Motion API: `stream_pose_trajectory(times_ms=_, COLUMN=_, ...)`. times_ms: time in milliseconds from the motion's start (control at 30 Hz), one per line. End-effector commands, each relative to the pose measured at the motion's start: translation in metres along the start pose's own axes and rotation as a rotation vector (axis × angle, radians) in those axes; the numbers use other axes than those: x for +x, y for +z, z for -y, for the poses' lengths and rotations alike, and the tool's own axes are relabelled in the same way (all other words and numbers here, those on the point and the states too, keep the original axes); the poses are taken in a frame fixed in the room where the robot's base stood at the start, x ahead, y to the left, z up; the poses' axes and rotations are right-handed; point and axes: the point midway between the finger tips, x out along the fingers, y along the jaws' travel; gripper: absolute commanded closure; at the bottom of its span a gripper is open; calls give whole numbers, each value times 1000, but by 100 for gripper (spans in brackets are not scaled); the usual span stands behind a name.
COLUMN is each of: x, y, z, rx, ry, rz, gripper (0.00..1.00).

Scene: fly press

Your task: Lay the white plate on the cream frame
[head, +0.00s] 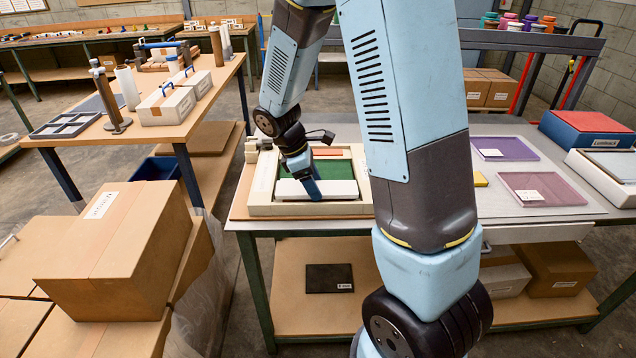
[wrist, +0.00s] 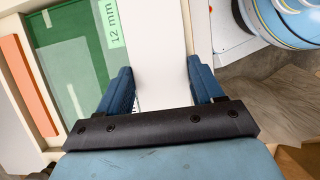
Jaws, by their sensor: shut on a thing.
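The cream frame (head: 262,178) lies on the near left part of the grey-topped bench, with a green panel (head: 340,167) and an orange strip (head: 328,152) inside its outline. My gripper (head: 312,188) is over the frame's near side, pointing down. It is shut on the white plate (head: 342,188), a long pale strip running left to right along the near edge of the green panel. In the wrist view the white plate (wrist: 155,50) is between my two blue fingers (wrist: 158,88). I cannot tell whether the plate touches the frame.
The green panel carries a "12 mm" label (wrist: 109,22). To the right on the bench lie a purple tray (head: 505,148) and a mauve tray (head: 541,189), with a blue-and-red box (head: 586,129) beyond. Cardboard boxes (head: 115,250) stand at the left. My arm hides the bench's middle.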

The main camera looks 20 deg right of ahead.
Motion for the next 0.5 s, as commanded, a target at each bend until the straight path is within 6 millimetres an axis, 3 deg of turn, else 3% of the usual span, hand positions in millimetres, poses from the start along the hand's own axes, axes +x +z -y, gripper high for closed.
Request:
stream_pose_trajectory(times_ms=467, x=5, y=-2, z=0, rx=1, ry=0, rz=0, gripper=69)
stream_pose_trajectory(times_ms=500, x=5, y=-2, z=0, rx=1, ry=0, rz=0, gripper=33)
